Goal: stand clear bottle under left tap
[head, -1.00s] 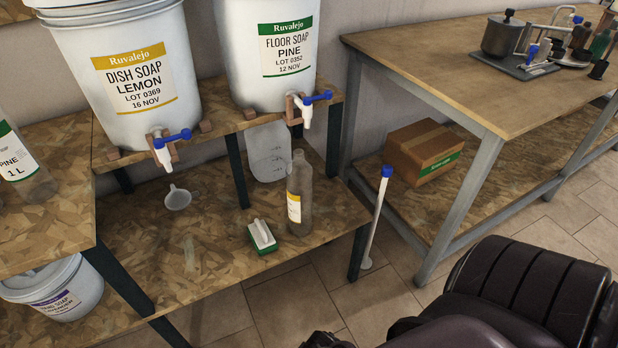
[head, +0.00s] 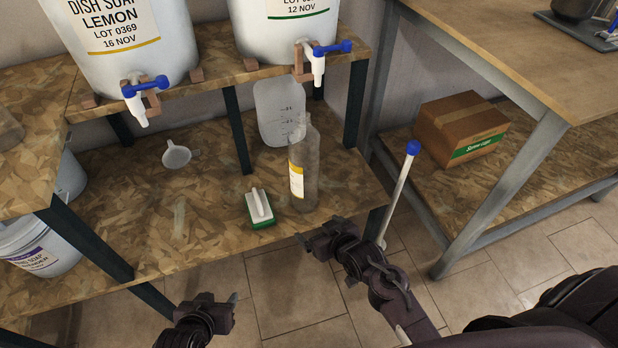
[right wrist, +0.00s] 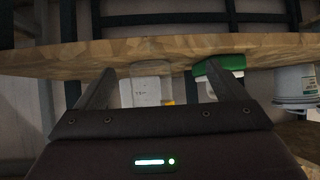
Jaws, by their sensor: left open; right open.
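The clear bottle (head: 311,180), with a yellow and white label, stands upright on the lower shelf (head: 215,235), right of the brush. The left tap (head: 143,97), white with a blue handle, juts from the dish soap lemon drum (head: 120,45); the shelf below it holds no bottle. My right gripper (head: 318,232) is open and empty in front of the shelf edge, just short of the bottle. In the upside-down right wrist view, the bottle (right wrist: 152,68) shows between its fingers. My left gripper (head: 222,299) is open and empty, low in front of the shelf.
A green and white brush (head: 260,208) lies left of the bottle. A measuring jug (head: 277,112) stands behind it, and a white funnel (head: 176,154) lies further left. The floor soap drum's tap (head: 318,62) overhangs behind. A blue-topped rod (head: 400,190) stands right of the shelf.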

